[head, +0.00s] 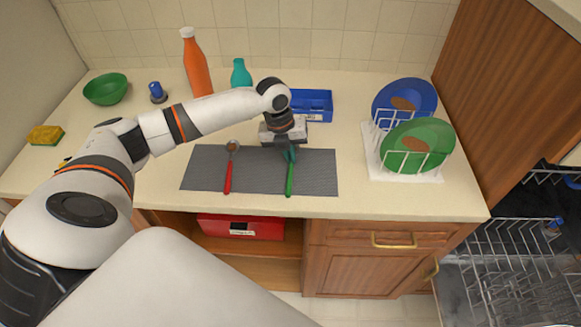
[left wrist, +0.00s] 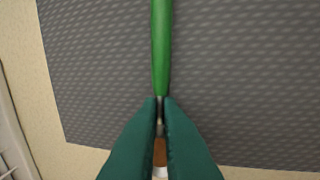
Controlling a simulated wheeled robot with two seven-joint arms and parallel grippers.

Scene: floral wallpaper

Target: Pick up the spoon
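A green-handled utensil (head: 289,182) lies on the right part of the grey mat (head: 259,176), its handle toward the front edge. Its head is hidden under my left gripper (head: 289,153). In the left wrist view, the dark green fingers (left wrist: 160,100) are close together on either side of the utensil's thin neck, just past the green handle (left wrist: 161,45), and appear shut on it. I cannot tell whether it is a spoon. A red-handled utensil (head: 228,177) with a rounded, spoon-like head lies on the mat's left part. My right gripper is not in view.
A blue box (head: 312,104) and a grey-white item lie behind the mat. An orange bottle (head: 196,65) and teal bottle (head: 240,75) stand at the back. A dish rack (head: 405,176) holds blue and green plates at right. A green bowl (head: 105,89) and sponge (head: 45,135) are left.

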